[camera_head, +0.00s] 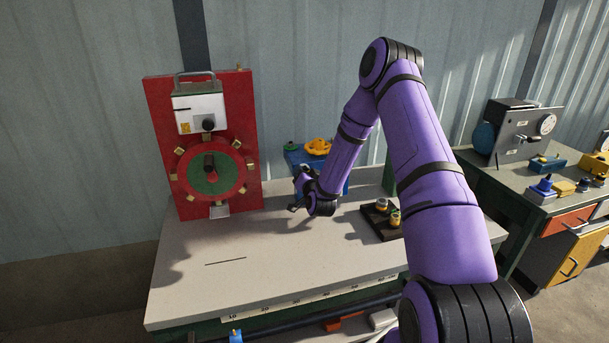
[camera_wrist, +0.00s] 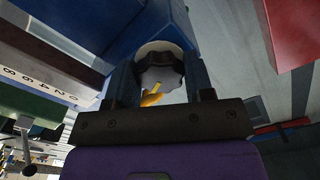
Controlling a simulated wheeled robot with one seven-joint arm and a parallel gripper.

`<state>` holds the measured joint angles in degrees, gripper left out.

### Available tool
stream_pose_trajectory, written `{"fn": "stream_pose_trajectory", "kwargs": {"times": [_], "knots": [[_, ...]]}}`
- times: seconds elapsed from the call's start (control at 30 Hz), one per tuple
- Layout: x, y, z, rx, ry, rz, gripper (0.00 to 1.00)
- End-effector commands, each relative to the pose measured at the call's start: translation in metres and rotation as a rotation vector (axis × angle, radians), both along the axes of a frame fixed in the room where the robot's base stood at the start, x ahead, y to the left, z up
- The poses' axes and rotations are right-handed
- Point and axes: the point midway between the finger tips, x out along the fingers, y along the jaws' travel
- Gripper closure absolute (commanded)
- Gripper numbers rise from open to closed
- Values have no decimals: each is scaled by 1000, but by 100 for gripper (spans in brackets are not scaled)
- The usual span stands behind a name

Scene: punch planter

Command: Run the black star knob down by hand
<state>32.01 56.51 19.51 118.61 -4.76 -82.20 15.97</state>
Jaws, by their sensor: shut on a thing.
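In the wrist view a black star knob (camera_wrist: 161,72) lies between the two fingers of my gripper (camera_wrist: 160,76). A pale round part shows behind the knob, and a small yellow mark or piece shows at its near side. The fingers are shut on the knob from both sides. In the head view my gripper (camera_head: 297,206) is low at the front of a blue fixture (camera_head: 330,178) on the bench, and the held knob is hidden or too small to make out there.
A red panel (camera_head: 248,140) with a green disc stands left on the pale bench (camera_head: 230,265). An orange knob (camera_head: 318,146) tops the blue fixture. A dark tray (camera_head: 383,230) with small yellow-banded parts lies right of my gripper. The bench front is mostly clear.

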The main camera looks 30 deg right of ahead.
Motion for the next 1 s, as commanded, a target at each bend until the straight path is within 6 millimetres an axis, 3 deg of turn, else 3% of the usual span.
{"fn": "stream_pose_trajectory", "kwargs": {"times": [0.33,0.87,0.9,1.0], "knots": [[0,0,0,153,-43,-1,76],[0,0,0,183,-52,-1,76],[0,0,0,182,-52,-1,47],[0,0,0,182,-52,-1,26]]}}
